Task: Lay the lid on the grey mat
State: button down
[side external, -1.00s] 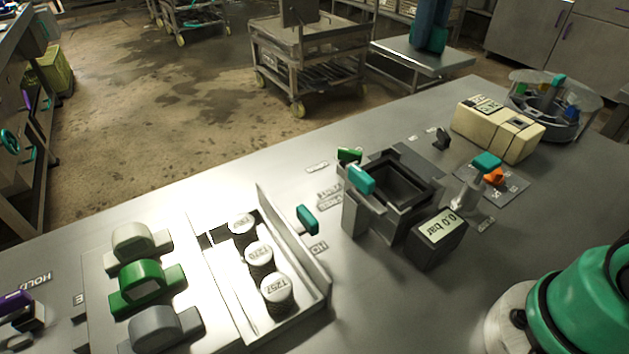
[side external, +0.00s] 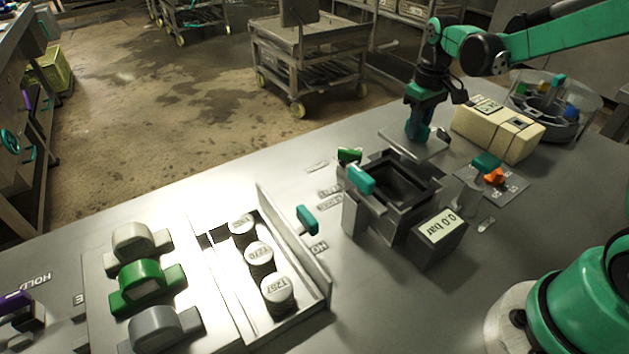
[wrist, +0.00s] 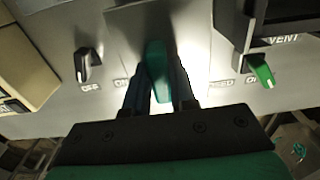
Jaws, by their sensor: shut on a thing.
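The lid (side external: 402,141) is a flat grey plate with a teal handle. My gripper (side external: 416,132) points down and is shut on that handle. In the wrist view the handle (wrist: 156,68) stands between the fingers of my gripper (wrist: 160,88), with the lid's plate (wrist: 127,28) beyond it. The lid looks roughly level, low over the bench behind the open chamber (side external: 402,183). The grey mat is largely hidden by the lid in the side view. I cannot tell whether the lid touches it.
A black knob (wrist: 88,65) stands left of the lid and a green knob (wrist: 262,72) right of it in the wrist view. A cream box (side external: 497,130) is close by on the right. A pressure display (side external: 437,238) stands in front of the chamber.

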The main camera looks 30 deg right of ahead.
aim_at(409, 165)
jog(key=shift+f, duration=2.85)
jog(key=shift+f, duration=0.1)
jog(key=c, duration=0.7)
grip_release()
